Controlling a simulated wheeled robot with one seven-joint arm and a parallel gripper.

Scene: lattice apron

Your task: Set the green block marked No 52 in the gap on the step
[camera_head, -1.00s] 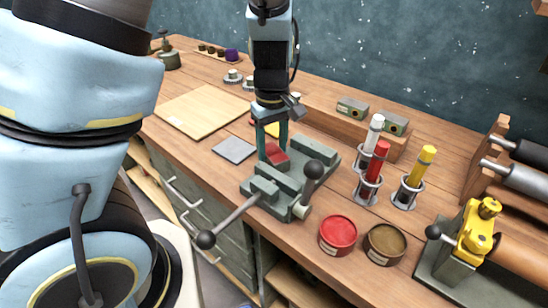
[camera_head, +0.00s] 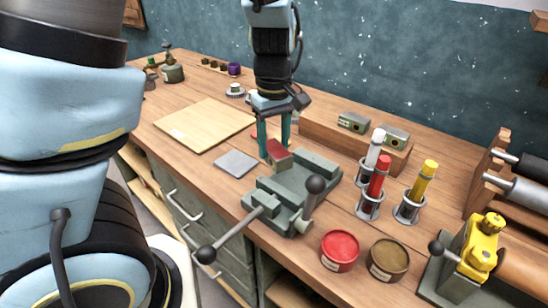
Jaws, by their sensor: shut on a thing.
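My gripper (camera_head: 277,148) points down just behind the grey-green vise, its teal fingers shut on a small block (camera_head: 281,163). That block shows a dark red face and a paler olive-grey end; I cannot read any mark on it. The wooden step (camera_head: 328,131) stands at the back right of the gripper. Two grey-green blocks with pale labels sit on it, a left one (camera_head: 352,122) and a right one (camera_head: 396,137). A narrow gap lies between them. Their marks are too small to read.
The vise (camera_head: 290,190) with ball-ended handles is beside the gripper. White, red (camera_head: 377,178) and yellow (camera_head: 423,182) cylinders stand in holders before the step. Red (camera_head: 340,249) and brown (camera_head: 388,258) tins are in front. A bare board (camera_head: 205,124) and grey plate (camera_head: 236,163) lie left.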

